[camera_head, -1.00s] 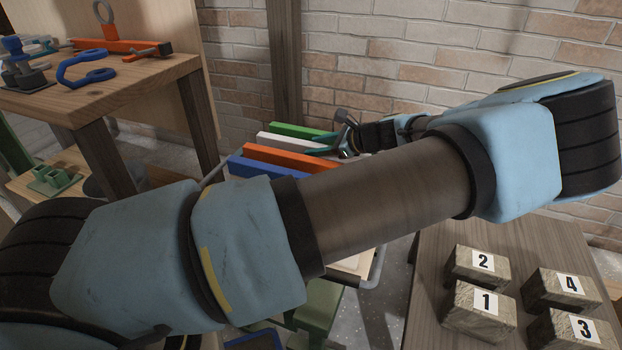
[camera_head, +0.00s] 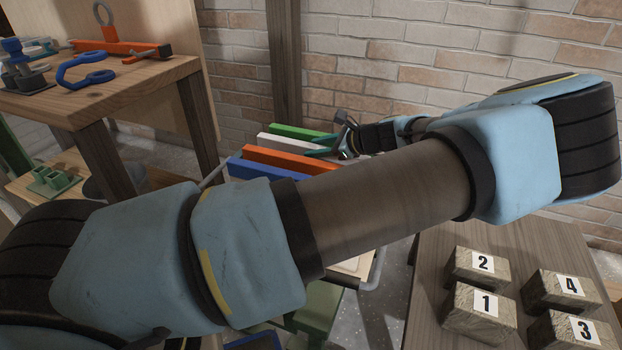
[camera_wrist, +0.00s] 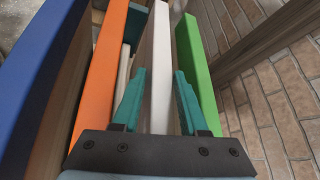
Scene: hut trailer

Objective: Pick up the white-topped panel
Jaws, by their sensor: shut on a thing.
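The white-topped panel (camera_head: 282,143) stands on edge in a row of coloured panels, between the green one and the orange one. In the wrist view the white-topped panel (camera_wrist: 158,40) runs between my two teal fingers. My gripper (camera_wrist: 160,75) is shut on this panel, with one finger on each side of it. In the head view my gripper (camera_head: 326,146) is at the right end of the row, partly hidden by my own arm. The panel's lower part is hidden.
The green panel (camera_wrist: 197,75) is close beside my right finger. The orange panel (camera_wrist: 98,80) and blue panel (camera_wrist: 38,55) stand to the left. A brick wall (camera_head: 400,60) rises behind. Numbered blocks (camera_head: 485,305) sit on a table at right. A workbench (camera_head: 110,95) with tools is at left.

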